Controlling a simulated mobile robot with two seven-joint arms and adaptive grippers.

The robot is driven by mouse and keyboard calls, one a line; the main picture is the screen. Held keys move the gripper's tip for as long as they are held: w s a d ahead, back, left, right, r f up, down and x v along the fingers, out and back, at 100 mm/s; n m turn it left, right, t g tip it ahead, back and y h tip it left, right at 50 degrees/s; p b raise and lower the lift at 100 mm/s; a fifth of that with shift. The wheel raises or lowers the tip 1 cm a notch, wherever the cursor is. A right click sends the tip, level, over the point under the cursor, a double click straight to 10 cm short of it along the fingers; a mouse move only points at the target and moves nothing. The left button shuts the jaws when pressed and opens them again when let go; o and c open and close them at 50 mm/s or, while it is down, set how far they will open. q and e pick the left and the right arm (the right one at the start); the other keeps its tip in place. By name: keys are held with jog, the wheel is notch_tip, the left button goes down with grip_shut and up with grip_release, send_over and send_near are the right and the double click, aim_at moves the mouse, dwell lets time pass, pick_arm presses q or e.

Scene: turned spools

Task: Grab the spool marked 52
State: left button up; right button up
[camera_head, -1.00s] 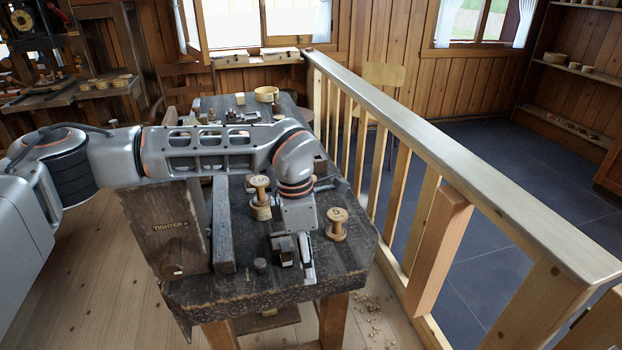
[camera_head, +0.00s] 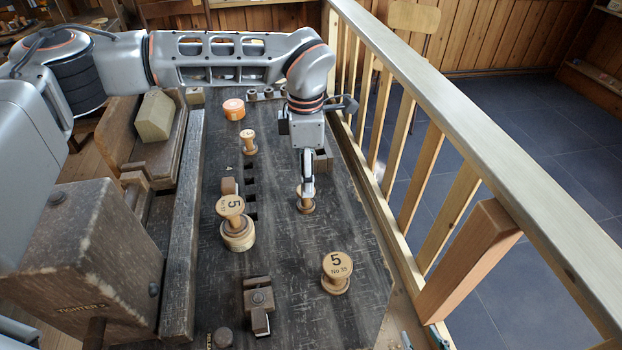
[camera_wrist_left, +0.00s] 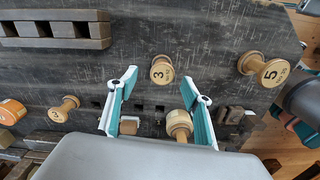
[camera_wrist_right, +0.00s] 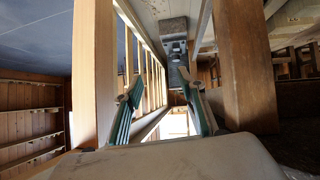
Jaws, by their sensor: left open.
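A turned wooden spool (camera_wrist_left: 161,70) shows a large 3 on its top face; the small line under it seems to read No 52. It stands on the dark bench. In the head view this spool (camera_head: 306,205) is partly covered by my left gripper (camera_head: 307,186). The left wrist view shows my left gripper (camera_wrist_left: 160,84) open, with the spool's top face between its fingertips and apart from both. My right gripper (camera_head: 422,338) is at the bottom edge of the head view, beside the railing. In the right wrist view it (camera_wrist_right: 161,95) is open and empty.
A spool marked 5 No 35 (camera_head: 337,268) stands nearer. Another marked 5 (camera_head: 231,208) stands on a round piece to the left. A smaller spool (camera_head: 249,142) and an orange round thing (camera_head: 233,108) lie beyond.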

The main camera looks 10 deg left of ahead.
aim_at(306, 199)
pick_arm(q)
jog(key=shift+f, duration=0.35)
jog(key=shift+s+f, duration=0.15)
jog(key=shift+f, duration=0.45)
jog(key=shift+s+f, duration=0.15)
jog(key=shift+f, duration=2.75)
jog(key=shift+a, duration=0.1)
jog(key=c, duration=1)
